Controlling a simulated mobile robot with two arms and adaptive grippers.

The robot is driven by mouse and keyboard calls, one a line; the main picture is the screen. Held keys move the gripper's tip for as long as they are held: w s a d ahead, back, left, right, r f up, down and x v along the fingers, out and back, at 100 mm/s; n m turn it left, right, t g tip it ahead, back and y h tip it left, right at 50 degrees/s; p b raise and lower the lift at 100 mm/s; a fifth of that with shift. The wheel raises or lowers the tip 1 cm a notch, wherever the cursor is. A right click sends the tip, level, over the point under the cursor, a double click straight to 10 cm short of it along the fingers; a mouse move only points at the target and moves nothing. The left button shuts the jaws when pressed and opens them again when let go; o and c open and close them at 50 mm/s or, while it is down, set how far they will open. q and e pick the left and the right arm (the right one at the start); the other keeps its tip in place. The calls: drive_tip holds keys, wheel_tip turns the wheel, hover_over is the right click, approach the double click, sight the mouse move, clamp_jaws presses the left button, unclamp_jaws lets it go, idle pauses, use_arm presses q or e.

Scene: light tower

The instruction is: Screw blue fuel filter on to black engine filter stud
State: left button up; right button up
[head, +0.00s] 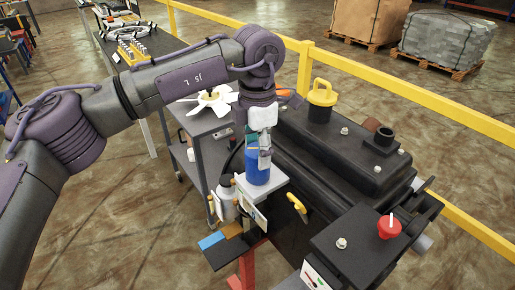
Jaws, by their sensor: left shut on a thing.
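The blue fuel filter (257,165) is upright near the middle of the head view, above a small light-coloured block at the side of the black engine (310,140). My left gripper (258,150) comes down from above and is shut on the filter's top. The filter's lower end is at the block's top face; I cannot tell whether it touches or is threaded on. The filter stud is hidden, with the filter in front of or over it. My right gripper is not in view.
A grey cart (205,122) with a white fan (213,99) stands behind the filter. The engine carries a yellow cap (321,92) and a red knob (389,227). A yellow railing (420,90) runs behind. A grey bottle (226,200) is just left of the block.

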use_arm(q)
drive_tip(key=shift+s+f+m, duration=0.15)
drive_tip(key=shift+f+m, duration=0.2)
drive_tip(key=shift+m, duration=0.05)
drive_tip(key=m, duration=0.5)
drive_tip(key=o, duration=1)
drive_tip(key=shift+f, duration=0.1)
drive_tip(key=o, duration=0.5)
